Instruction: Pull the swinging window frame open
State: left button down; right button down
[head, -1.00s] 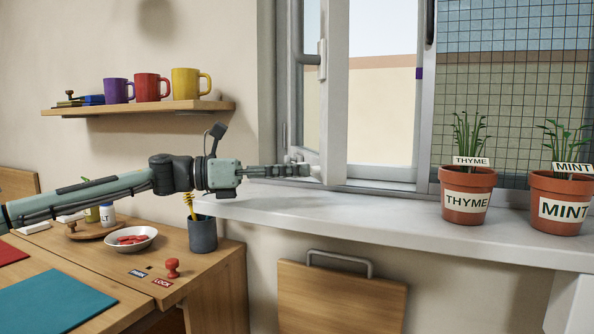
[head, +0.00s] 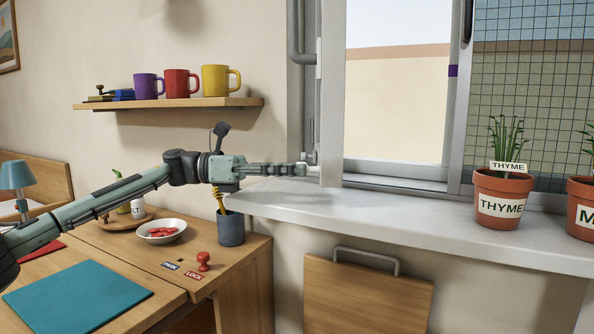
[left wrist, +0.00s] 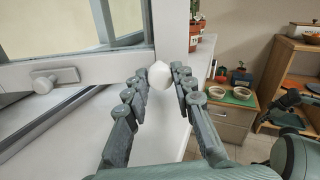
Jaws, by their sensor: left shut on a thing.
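The white window frame (head: 333,90) stands swung out from the window opening, seen nearly edge-on in the head view. Its lower part fills the upper left of the left wrist view (left wrist: 172,30). A rounded white knob (left wrist: 159,76) sits at its lower corner. My left gripper (head: 304,170) reaches in level from the left, above the sill. In the left wrist view its two fingers (left wrist: 159,82) lie on both sides of the knob, shut on it. The knob is mostly hidden by the fingers in the head view.
Thyme (head: 502,195) and mint (head: 583,208) pots stand on the right of the white sill (head: 400,218). A shelf (head: 175,103) with mugs hangs behind my left arm. A dark cup (head: 231,229) stands on the desk below the gripper. The sill between frame and thyme pot is clear.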

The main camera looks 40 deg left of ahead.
pick_arm(q)
jog(key=shift+a+r, duration=0.25)
jog(key=shift+r, duration=0.1)
jog(key=c, duration=1.4)
grip_release()
jog(key=shift+f, duration=0.1)
jog(key=shift+o, duration=0.7)
jog(key=shift+d+f, duration=0.1)
jog(key=shift+f, duration=0.05)
